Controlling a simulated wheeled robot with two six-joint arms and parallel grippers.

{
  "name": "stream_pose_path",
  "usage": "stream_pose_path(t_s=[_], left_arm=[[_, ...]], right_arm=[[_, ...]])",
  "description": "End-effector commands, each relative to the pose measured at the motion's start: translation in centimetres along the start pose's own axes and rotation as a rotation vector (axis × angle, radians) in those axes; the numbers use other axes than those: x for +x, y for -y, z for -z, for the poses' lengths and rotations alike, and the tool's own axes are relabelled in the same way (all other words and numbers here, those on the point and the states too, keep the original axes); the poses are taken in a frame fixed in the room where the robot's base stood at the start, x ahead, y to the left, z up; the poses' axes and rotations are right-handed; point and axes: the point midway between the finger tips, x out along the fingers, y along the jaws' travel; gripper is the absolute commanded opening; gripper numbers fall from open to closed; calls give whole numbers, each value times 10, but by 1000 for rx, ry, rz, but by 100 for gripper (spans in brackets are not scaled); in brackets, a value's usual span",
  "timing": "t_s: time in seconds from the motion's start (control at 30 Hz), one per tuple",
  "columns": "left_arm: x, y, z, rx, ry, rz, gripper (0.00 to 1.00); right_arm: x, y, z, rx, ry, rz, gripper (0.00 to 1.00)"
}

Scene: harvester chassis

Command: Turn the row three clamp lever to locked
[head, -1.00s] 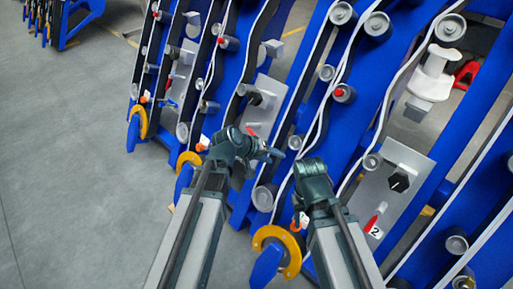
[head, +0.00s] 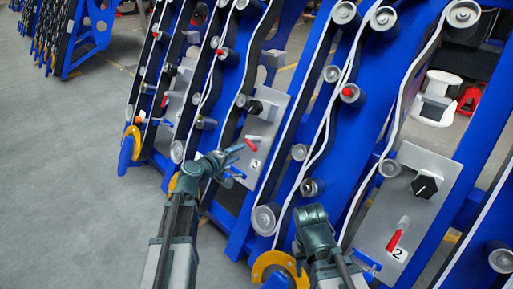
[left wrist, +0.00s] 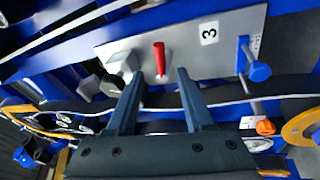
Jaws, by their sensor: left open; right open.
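The row three clamp lever is a small red handle (head: 251,144) on a grey plate (head: 276,117) marked 3 in the head view. It also shows in the left wrist view (left wrist: 160,58), standing roughly upright in the picture. My left gripper (head: 236,159) is open, just left of this lever. In the left wrist view its two fingers (left wrist: 157,76) lie on either side of the lever's lower end, with gaps; I cannot tell whether they reach its depth. My right gripper (head: 311,214) is open, low in the middle; its fingertips are hard to make out.
A plate marked 2 (head: 430,170) carries another red lever (head: 394,240) and a black knob (head: 425,185), right of my right gripper. Rollers, belts and blue frames crowd around. A blue-headed pin (left wrist: 259,72) sticks out beside the 3 label. Open grey floor (head: 70,180) lies left.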

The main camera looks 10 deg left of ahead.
Motion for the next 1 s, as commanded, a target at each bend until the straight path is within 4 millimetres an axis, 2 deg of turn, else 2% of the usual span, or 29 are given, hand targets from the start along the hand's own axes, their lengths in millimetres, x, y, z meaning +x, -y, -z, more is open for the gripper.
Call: stream_pose_path(t_s=[0.4, 0.6, 0.8, 1.0], left_arm=[[84, 2, 0, 1, 5, 0, 52], [114, 2, -1, 1, 3, 0, 52], [129, 1, -1, 1, 2, 1, 52], [132, 0, -1, 1, 2, 1, 52]], right_arm=[[24, 2, 1, 6, 0, 0, 50], [32, 3, 2, 8, 0, 0, 50], [35, 4, 2, 9, 0, 0, 50], [36, 4, 2, 9, 0, 0, 50]])
